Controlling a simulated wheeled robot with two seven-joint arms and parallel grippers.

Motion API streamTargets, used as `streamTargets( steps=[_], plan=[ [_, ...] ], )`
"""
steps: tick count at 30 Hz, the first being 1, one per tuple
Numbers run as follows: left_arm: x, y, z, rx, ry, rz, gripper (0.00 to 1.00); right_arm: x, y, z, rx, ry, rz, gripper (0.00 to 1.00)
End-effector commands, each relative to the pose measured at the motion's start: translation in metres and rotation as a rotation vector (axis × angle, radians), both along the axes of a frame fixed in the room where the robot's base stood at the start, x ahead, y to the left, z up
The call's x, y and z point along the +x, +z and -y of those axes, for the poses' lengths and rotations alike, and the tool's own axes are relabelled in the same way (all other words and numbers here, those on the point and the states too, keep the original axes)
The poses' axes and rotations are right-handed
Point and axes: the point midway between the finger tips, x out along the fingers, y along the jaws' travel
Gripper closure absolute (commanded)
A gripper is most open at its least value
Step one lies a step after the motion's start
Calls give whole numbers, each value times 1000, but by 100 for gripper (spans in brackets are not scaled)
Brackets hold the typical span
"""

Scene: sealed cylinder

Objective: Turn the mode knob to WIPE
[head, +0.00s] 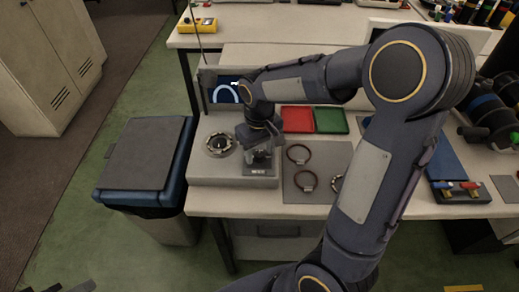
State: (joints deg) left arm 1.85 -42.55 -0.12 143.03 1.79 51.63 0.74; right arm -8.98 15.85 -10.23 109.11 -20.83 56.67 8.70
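A light grey device (202,173) sits at the table's front left corner. A round metal ring with a dark centre (219,143) is set in its top on the left. On its right is a dark panel with a small white label (258,171), too small to read surely. My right gripper (262,159) points down over this panel, just behind the label. The mode knob is not clearly visible; the gripper covers the area there. I cannot tell whether the fingers touch or hold anything. My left gripper is not in view.
A screen with a pale arc (226,93) stands behind the device. Red (297,119) and green (331,120) trays lie to the right. A grey mat (318,185) holds dark rings. My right arm crosses above the table. A lidded bin (145,153) stands left of the table.

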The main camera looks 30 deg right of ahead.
Motion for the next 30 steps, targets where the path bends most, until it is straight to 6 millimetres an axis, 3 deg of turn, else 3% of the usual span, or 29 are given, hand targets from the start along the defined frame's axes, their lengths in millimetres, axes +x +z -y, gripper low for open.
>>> streamTargets(
  steps=[8, 21, 30],
  plan=[
    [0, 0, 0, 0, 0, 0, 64, 0, 1, 0, 0, 0, 0, 51],
    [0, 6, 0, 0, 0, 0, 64, 0, 66, 0, 0, 1, 2, 51],
    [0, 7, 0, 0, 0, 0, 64, 0, 78, 0, 0, 1, 0, 51]
  ],
)
